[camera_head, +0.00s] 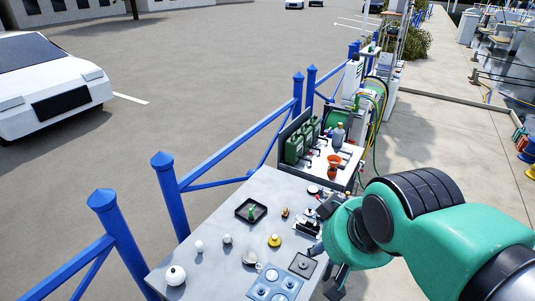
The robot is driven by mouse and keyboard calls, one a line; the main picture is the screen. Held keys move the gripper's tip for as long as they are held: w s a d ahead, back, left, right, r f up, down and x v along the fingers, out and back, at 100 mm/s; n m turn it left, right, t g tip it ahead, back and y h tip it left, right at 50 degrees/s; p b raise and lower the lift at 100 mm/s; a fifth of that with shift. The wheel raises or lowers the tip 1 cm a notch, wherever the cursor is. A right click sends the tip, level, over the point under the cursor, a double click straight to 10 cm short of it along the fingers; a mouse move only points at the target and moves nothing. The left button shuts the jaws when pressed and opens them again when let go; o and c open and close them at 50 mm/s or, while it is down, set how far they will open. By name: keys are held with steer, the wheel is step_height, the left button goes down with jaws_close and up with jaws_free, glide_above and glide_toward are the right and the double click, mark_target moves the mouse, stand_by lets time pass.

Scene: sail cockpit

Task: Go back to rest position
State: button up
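My green arm reaches in from the lower right, and its wrist hangs over the right edge of the grey table (217,252). My gripper (326,268) is dark and mostly hidden by the wrist. Dark parts of it show at the table's right edge, near a dark square plate (302,265). I cannot tell whether it is open or shut, and no held object is visible.
The table bears a black tray (251,210) with a small green item, a white round pot (175,275), a yellow-based item (274,240) and a blue panel (274,284). Blue railings (230,145) run along its left. Green canisters (295,147) stand behind. Open pavement lies right.

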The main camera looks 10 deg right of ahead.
step_height(320, 180, down, 10)
steer(key=b, duration=0.9)
steer(key=shift+b, duration=0.3)
